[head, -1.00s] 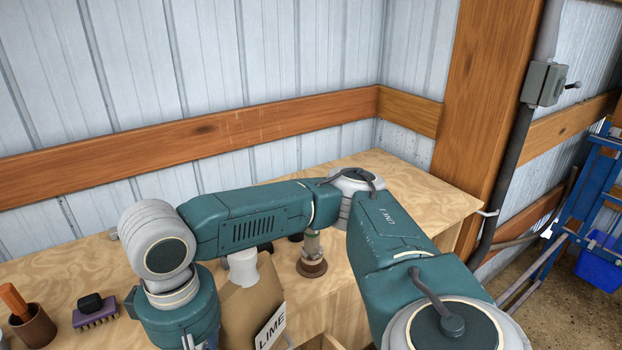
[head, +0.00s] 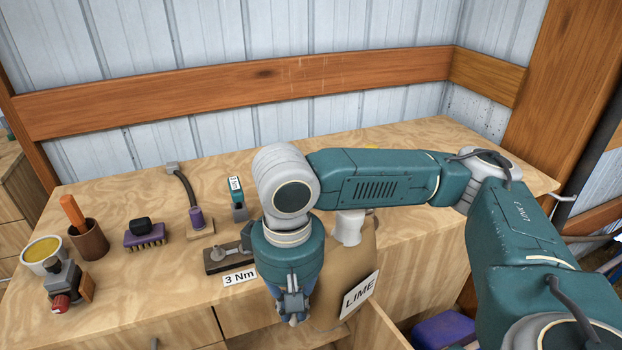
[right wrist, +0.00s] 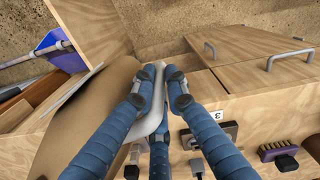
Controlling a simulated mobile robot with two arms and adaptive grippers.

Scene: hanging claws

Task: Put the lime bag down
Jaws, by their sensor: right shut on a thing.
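The lime bag (head: 340,268) is a brown paper bag with a white LIME label, at the front edge of the bench. My right gripper (head: 292,312) points down at the bag's left side and is shut on it. In the right wrist view the blue fingers (right wrist: 152,95) close around a pale edge, with the brown bag (right wrist: 88,112) to their left. The arm hides part of the bag, and I cannot tell whether its underside is resting on anything. My left gripper is not in view.
The wooden bench (head: 130,290) carries a purple brush (head: 145,236), a brown cup (head: 90,242), a tin (head: 42,252) and a 3 Nm plate (head: 240,277) left of my gripper. An open drawer (head: 385,328) with a purple thing (head: 445,328) is at front right.

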